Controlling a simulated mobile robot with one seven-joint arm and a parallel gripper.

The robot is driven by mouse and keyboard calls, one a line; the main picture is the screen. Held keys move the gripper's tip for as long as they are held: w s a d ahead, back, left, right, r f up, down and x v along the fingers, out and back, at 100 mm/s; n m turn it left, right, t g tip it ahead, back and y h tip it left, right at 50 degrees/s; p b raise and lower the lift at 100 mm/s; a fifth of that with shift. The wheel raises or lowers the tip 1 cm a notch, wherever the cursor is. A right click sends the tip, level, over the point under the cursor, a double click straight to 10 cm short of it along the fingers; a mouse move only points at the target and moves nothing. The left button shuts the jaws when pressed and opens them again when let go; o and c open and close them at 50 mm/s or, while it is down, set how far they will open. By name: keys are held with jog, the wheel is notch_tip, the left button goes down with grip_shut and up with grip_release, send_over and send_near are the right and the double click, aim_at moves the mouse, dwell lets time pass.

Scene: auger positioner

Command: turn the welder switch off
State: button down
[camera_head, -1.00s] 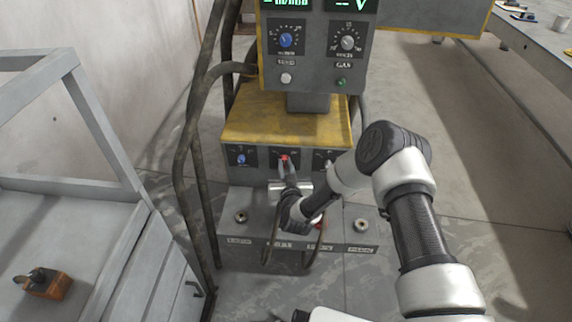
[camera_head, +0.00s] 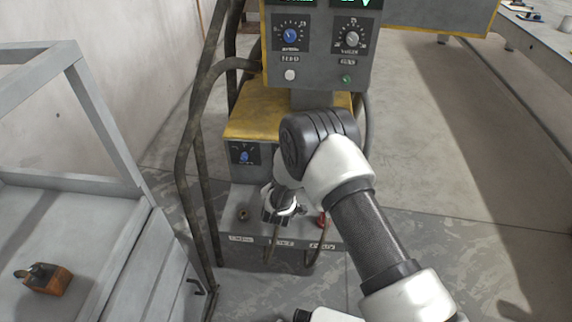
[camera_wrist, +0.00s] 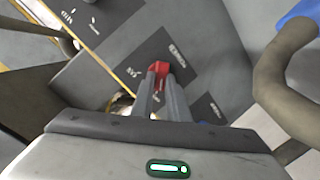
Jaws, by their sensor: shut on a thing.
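The welder (camera_head: 263,120) stands in the middle of the head view, with a yellow top and a grey front. Its red switch (camera_wrist: 159,67) shows in the wrist view on a dark label plate with small white lettering that I cannot read. My gripper (camera_wrist: 158,75) has its two grey fingers close together, shut on the red switch. In the head view my arm hides the switch and the fingertips; only the gripper's body shows low in front of the welder. The switch's exact setting cannot be told.
A control box (camera_head: 318,45) with dials and green displays overhangs the welder. Dark hoses (camera_head: 190,150) hang along its left side. A blue knob (camera_head: 245,157) sits left of my arm. A grey frame cart (camera_head: 100,270) stands at left. Open floor lies to the right.

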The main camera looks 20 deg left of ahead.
jog(key=shift+d+f+n, duration=0.1)
jog(key=shift+f+n, duration=0.1)
jog(key=shift+n, duration=0.1)
dwell(0.4)
jog(key=c, duration=1.7)
grip_release()
jog(key=shift+r, duration=0.1)
jog(key=p+v, duration=0.3)
jog(key=v, duration=1.4)
jog(key=shift+s+r, duration=0.1)
jog(key=shift+s, duration=0.15)
